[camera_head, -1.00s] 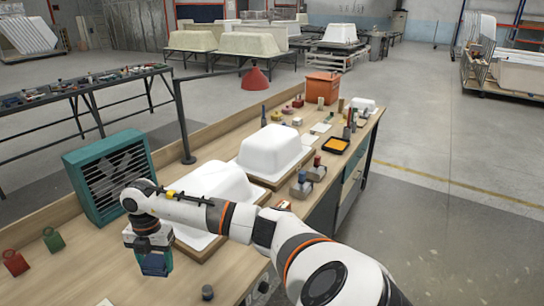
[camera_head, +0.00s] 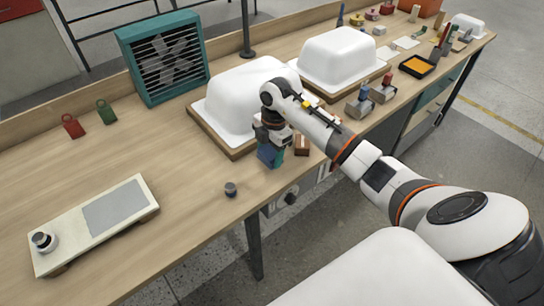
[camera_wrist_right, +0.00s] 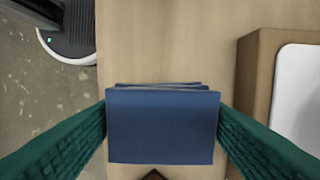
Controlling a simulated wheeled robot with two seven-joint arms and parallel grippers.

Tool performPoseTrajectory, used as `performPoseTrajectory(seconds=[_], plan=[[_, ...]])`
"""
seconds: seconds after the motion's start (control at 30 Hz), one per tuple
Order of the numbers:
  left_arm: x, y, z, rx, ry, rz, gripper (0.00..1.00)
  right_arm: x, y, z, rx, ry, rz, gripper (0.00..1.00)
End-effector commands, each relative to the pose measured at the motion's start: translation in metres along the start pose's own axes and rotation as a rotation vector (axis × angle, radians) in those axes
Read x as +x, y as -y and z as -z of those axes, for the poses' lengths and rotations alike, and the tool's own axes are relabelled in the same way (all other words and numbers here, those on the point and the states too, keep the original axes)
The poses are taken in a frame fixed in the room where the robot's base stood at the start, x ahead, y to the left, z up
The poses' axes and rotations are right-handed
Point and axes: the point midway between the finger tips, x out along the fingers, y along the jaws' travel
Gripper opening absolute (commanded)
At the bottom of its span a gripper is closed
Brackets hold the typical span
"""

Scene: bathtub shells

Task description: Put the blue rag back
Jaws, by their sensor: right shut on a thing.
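The blue rag (camera_wrist_right: 162,125) is a folded cloth, held between the green fingers of my right gripper (camera_wrist_right: 162,130) in the right wrist view. In the head view my right gripper (camera_head: 270,153) is shut on the rag (camera_head: 268,158) at the table's front edge, in front of the nearer white tub shell (camera_head: 238,95). The wooden table top (camera_wrist_right: 165,45) lies beneath it in the wrist view. I cannot tell whether the rag touches the table. My left gripper is not in view.
A small dark cylinder (camera_head: 231,189) stands left of the rag, and a small brown block (camera_head: 302,145) is right of it. A flat scale-like device (camera_head: 95,222) lies at the left. A green fan box (camera_head: 165,58) stands behind. Bare table lies between them.

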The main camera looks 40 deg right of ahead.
Motion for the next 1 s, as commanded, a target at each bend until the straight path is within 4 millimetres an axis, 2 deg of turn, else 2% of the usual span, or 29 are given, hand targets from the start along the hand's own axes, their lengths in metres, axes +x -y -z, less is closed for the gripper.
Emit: performPoseTrajectory(seconds=[0.3,0.67,0.7,0.8,1.0], plan=[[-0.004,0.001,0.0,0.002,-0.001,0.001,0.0,0.036,-0.001,0.004,0.0,0.001,-0.001,0.4],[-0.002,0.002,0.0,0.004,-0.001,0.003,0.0,0.042,0.0,0.006,-0.001,-0.001,0.0,0.4],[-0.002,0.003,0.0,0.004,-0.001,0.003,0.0,0.042,0.0,0.006,-0.001,-0.001,0.0,0.65],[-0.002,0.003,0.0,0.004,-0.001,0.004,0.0,0.041,0.0,0.005,-0.001,0.0,0.0,0.81],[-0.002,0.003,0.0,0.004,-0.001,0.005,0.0,0.041,0.0,0.005,-0.001,0.0,0.0,0.83]])
